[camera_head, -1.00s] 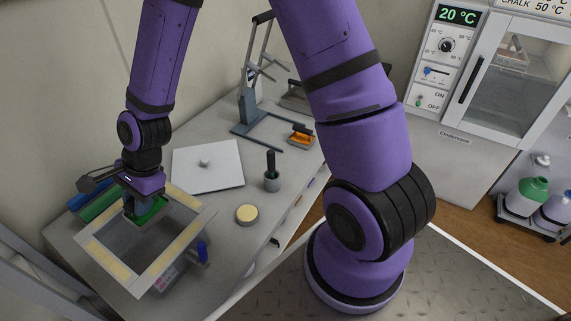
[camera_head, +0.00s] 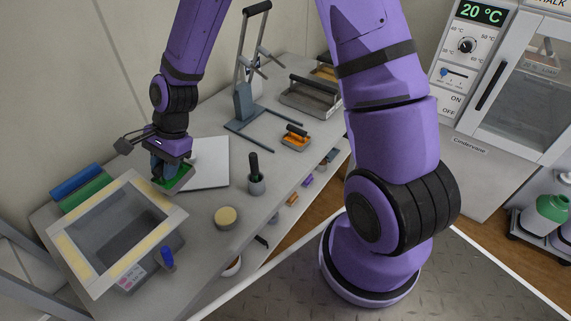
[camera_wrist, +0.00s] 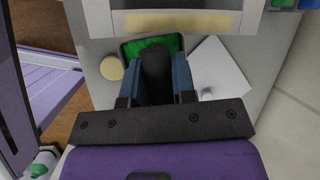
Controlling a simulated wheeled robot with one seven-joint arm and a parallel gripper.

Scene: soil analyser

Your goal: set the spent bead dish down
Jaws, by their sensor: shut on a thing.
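My gripper (camera_head: 162,167) is shut on the spent bead dish (camera_head: 178,182), a small grey-rimmed dish with a green inside. The dish is held between the open-topped box and the white square plate, and looks to be above the bench; the exact height is hard to tell. In the wrist view the green dish (camera_wrist: 133,46) shows around and beyond my fingers (camera_wrist: 157,72), which hide part of it.
A box with a pale yellow-edged frame (camera_head: 162,195) stands left. The white plate (camera_head: 212,165) lies behind the dish. A round pale-topped pot (camera_head: 227,217), a dark-handled tool in a cup (camera_head: 256,184) and an orange tray (camera_head: 295,140) stand right. Bare bench (camera_head: 195,215) lies between.

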